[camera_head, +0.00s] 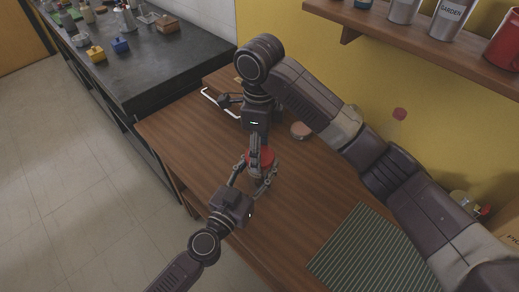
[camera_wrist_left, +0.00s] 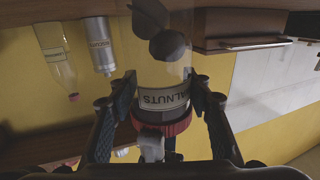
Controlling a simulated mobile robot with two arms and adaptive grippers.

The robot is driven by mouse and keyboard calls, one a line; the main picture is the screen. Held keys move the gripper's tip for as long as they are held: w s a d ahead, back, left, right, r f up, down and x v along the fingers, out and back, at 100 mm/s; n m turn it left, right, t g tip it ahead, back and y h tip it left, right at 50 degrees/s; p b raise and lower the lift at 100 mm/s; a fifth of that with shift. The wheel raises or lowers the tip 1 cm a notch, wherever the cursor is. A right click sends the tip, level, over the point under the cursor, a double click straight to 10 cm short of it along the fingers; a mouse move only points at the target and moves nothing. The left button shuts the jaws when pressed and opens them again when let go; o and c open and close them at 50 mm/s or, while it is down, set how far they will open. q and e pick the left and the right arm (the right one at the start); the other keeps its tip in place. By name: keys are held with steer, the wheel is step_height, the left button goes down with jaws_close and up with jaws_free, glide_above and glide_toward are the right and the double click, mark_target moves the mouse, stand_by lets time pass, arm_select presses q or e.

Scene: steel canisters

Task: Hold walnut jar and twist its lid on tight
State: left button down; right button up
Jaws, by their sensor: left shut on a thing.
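The walnut jar (camera_wrist_left: 162,75) is clear, with a "WALNUTS" label and dark lumps inside, and appears upside down in the left wrist view. Its red lid (camera_head: 262,156) sits at the jar's mouth; whether it is tight cannot be seen. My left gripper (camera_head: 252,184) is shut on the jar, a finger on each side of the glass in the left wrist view. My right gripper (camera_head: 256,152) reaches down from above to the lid. A grey finger of it overlaps the lid's rim in the left wrist view; its grip is mostly hidden.
A small round brown object (camera_head: 302,130) stands right of the grippers on the wooden table (camera_head: 225,160). A green striped mat (camera_head: 365,255) lies at the front right. A shelf (camera_head: 430,45) with canisters hangs on the yellow wall. A dark counter (camera_head: 140,65) stands at the left.

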steer(key=shift+m, duration=1.1)
steer(key=o, duration=0.8)
steer(key=shift+r, duration=0.1)
steer(key=shift+c, duration=0.4)
